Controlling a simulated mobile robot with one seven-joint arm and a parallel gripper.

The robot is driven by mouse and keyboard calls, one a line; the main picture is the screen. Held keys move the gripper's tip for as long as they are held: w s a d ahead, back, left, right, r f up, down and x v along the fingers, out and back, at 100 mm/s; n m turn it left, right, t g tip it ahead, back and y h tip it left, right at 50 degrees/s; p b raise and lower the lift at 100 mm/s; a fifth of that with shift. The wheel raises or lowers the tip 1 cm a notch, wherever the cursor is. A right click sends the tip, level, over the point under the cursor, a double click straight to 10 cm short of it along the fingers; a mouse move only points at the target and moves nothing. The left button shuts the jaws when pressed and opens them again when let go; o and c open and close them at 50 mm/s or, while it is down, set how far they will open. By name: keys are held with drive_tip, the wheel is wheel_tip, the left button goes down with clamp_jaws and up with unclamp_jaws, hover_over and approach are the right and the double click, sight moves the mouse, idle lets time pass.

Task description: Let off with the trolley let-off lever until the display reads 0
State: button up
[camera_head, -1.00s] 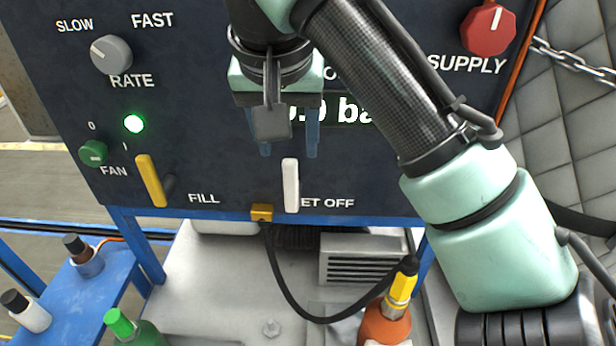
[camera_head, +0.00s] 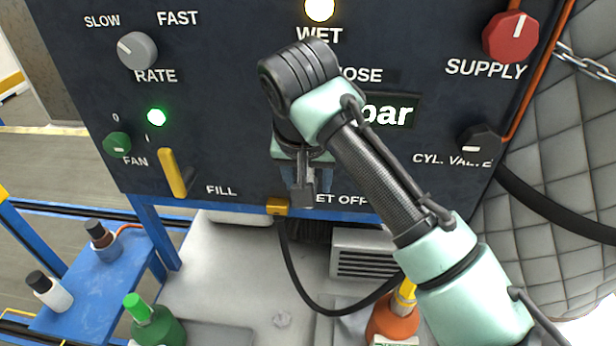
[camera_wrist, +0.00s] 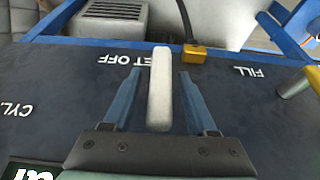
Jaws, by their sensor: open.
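The white let-off lever (camera_wrist: 159,95) stands between the two blue fingers of my gripper (camera_wrist: 160,76) in the wrist view. The fingers are open, with a gap on each side of the lever. In the head view my gripper (camera_head: 304,188) is in front of the panel by the "LET OFF" label and hides the lever. The display (camera_head: 388,112) shows "bar"; my arm covers its digits. Only a corner of the display shows in the wrist view (camera_wrist: 20,173).
The yellow fill lever (camera_head: 172,173) is left of my gripper, with a yellow block (camera_head: 278,206) and black hose just below. The grey rate knob (camera_head: 137,50), green fan knob (camera_head: 117,143), red supply knob (camera_head: 511,37) and black cylinder valve knob (camera_head: 478,140) surround it. A lamp (camera_head: 320,8) above "WET" glows.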

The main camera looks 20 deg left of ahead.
clamp_jaws()
idle(1.3)
